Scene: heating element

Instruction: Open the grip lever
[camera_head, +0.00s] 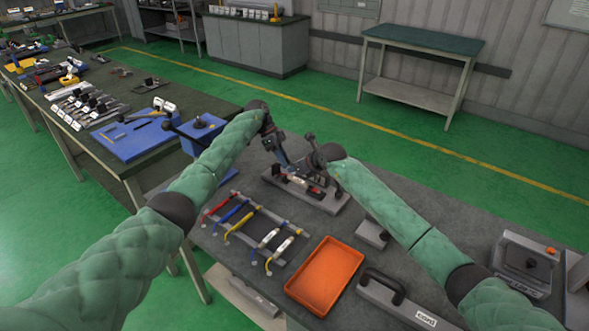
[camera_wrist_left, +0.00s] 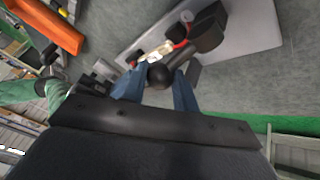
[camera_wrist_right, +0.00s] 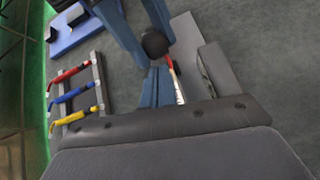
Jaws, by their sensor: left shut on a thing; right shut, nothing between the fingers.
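The fixture with the grip lever stands on a light grey base plate (camera_head: 328,203) in the middle of the table in the head view. The base plate also shows in the left wrist view (camera_wrist_left: 252,28). The lever's black ball knob (camera_wrist_left: 161,76) sits between the blue fingers of my left gripper (camera_wrist_left: 158,84), which is shut on it. The knob also shows in the right wrist view (camera_wrist_right: 154,44). My right gripper (camera_wrist_right: 156,72) is shut and empty, its fingertips just below the knob in that view. In the head view the wrists partly hide the lever.
A rack with several coloured-handled tools (camera_head: 262,234) stands left of an orange tray (camera_head: 325,276). A grey case with a black handle (camera_head: 392,300) and a small grey block (camera_head: 372,234) lie to the right. Another table (camera_head: 107,165) with tools stands at left.

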